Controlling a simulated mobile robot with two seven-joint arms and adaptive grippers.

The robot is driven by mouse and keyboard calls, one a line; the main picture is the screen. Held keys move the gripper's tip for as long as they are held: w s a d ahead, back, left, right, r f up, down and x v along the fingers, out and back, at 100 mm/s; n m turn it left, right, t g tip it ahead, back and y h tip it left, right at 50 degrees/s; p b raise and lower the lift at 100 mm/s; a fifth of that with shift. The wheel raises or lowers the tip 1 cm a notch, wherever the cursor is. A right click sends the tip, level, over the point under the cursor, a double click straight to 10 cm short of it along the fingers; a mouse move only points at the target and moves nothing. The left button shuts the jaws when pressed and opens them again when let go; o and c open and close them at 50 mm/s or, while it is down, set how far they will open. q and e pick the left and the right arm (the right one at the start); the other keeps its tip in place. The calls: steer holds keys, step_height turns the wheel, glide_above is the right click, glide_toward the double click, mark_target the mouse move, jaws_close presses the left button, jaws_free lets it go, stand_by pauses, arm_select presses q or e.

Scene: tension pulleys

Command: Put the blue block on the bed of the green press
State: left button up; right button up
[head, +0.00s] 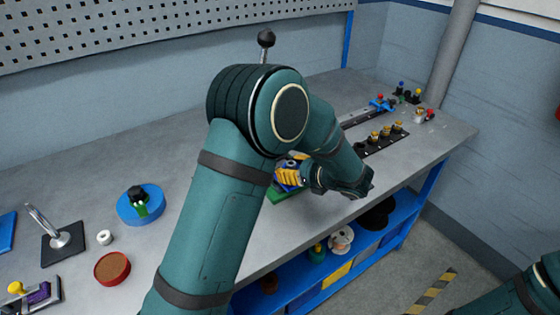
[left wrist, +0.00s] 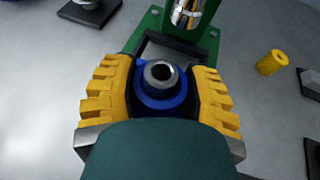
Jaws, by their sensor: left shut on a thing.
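The blue block (left wrist: 163,104) has a grey metal ring in its top and sits between the yellow fingers of my left gripper (left wrist: 160,88), which is shut on it. In the head view my left gripper (head: 289,175) is at the green press (head: 284,197), whose base shows below the fingers. The press's upper body is hidden behind my arm; a black lever knob (head: 266,39) sticks up above. In the left wrist view the green base and chrome ram (left wrist: 187,14) are just beyond the block. I cannot tell whether the block touches the bed. My right gripper is out of view.
On the bench (head: 85,185) are a blue round fixture (head: 140,205), a red dish (head: 112,268) and a white ring (head: 104,237). A black strip with brass parts (head: 380,138) lies at the right.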

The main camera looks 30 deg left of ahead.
arm_select(q)
steer(key=shift+w+a, duration=0.45)
steer(key=shift+a, duration=0.3)
steer(key=shift+w+a, duration=0.45)
steer(key=shift+a, duration=0.35)
steer(key=shift+w+a, duration=0.45)
steer(key=shift+a, duration=0.3)
steer(key=shift+d+f+b, duration=0.1)
steer(key=shift+f+b, duration=0.15)
steer(key=shift+b, duration=0.15)
steer(key=shift+f, duration=0.2)
steer(key=o, duration=1.3)
steer(key=shift+c, duration=0.2)
steer(key=shift+s, duration=0.1)
steer(key=shift+r, duration=0.1)
steer(key=shift+d+r, duration=0.15)
steer(key=shift+r, duration=0.05)
steer(key=p+v, duration=0.1)
steer(key=v, duration=1)
steer(key=shift+d+p, duration=0.4)
